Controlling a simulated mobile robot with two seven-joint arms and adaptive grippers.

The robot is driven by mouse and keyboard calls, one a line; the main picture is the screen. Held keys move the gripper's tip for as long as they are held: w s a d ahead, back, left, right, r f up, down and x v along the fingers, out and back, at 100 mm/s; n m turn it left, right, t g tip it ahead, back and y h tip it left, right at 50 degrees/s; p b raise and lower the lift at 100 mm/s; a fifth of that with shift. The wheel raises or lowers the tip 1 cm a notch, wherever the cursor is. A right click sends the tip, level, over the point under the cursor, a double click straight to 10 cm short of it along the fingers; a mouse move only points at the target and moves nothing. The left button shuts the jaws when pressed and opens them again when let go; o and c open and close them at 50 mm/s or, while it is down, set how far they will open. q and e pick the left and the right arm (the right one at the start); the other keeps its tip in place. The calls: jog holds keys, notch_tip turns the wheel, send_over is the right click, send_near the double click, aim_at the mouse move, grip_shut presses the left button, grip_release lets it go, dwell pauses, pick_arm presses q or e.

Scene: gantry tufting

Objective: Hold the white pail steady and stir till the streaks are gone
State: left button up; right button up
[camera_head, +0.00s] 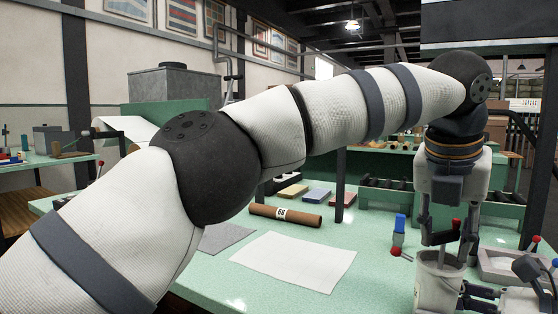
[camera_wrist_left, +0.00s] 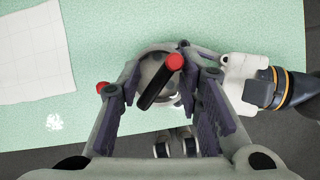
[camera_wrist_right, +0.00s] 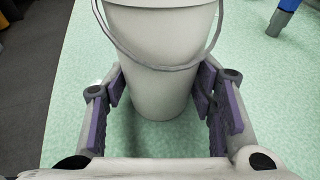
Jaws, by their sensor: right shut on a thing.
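The white pail (camera_head: 435,286) stands at the right front of the green table, its wire bail hanging across its front in the right wrist view (camera_wrist_right: 157,80). My right gripper (camera_wrist_right: 160,95) has its pads against both sides of the pail. A stirrer with a dark handle and red end (camera_wrist_left: 156,90) stands tilted in the pail; its red end shows in the head view (camera_head: 456,252). My left gripper (camera_head: 447,238) points down over the pail, its fingers apart on either side of the stirrer handle, with gaps visible (camera_wrist_left: 158,80). The pail's contents are hidden.
A white sheet (camera_head: 292,262) lies left of the pail, with a brown roll (camera_head: 285,216) behind it. A blue item (camera_head: 399,226) and a red knob (camera_head: 395,252) sit close left of the pail. A pale tray (camera_head: 505,264) stands to its right.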

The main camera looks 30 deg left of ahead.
pick_arm(q)
jog(key=n+y, duration=0.1)
jog(key=n, duration=0.1)
jog(key=shift+r+n, duration=0.1)
jog(key=shift+n, duration=0.2)
jog(key=v, duration=1.1)
jog(key=w+a+f+n+y, duration=0.1)
jog(key=w+a, duration=0.3)
jog(key=a, duration=0.7)
jog(key=w+a+f+n+t+y, duration=0.1)
jog(key=w+a, duration=0.4)
jog(key=a, duration=0.6)
jog(key=w+a+f+n+t+y, duration=0.1)
jog(key=w+a+n+y, duration=0.2)
jog(key=a, duration=0.8)
jog(key=shift+w+a+f+n+y, duration=0.2)
jog(key=shift+w+f+n+y, duration=0.1)
jog(key=shift+w+y, duration=0.5)
jog(key=shift+w+d, duration=0.1)
jog(key=shift+w, duration=0.05)
